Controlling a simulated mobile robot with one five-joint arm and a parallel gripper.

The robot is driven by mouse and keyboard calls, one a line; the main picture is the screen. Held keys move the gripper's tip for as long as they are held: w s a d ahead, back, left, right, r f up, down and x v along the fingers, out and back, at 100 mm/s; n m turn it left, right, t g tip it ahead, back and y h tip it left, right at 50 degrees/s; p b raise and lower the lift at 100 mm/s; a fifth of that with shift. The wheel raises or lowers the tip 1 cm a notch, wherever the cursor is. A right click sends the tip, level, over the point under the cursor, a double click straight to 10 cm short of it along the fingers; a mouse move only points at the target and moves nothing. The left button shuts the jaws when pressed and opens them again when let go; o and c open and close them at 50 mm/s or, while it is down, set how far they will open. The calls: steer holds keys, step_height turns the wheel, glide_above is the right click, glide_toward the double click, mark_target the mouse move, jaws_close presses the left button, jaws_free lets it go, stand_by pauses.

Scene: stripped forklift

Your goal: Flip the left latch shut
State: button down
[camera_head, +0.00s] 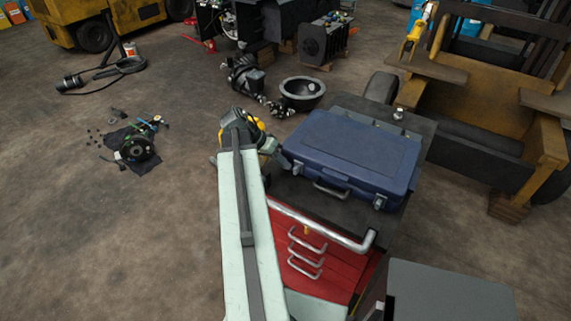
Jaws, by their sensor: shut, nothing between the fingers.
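A closed blue case (350,150) lies flat on the dark top of a red tool cabinet (316,270). Its left latch (297,168) is a small silver piece on the near edge, left of the carry handle (331,189). Its right latch (379,203) is near the right front corner. The latches are too small to tell whether they are up or down. My gripper (272,156) is at the left end of the case, a little left of the left latch. It is shut and empty, and partly hidden by my arm. I cannot tell whether it touches the case.
A silver rail (325,228) runs along the cabinet's front edge. A small metal item (398,114) stands behind the case. A black bowl (302,92) and machine parts (246,76) lie beyond on the floor. The yellow forklift frame (480,92) stands at the right. Floor at left is mostly open.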

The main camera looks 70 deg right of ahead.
steer(key=shift+w+d, duration=0.2)
steer(key=shift+w, duration=0.35)
steer(key=shift+w+d, duration=0.15)
steer(key=shift+w, duration=0.4)
steer(key=p+v, duration=0.8)
steer(key=v, duration=0.2)
steer(key=shift+w, duration=0.2)
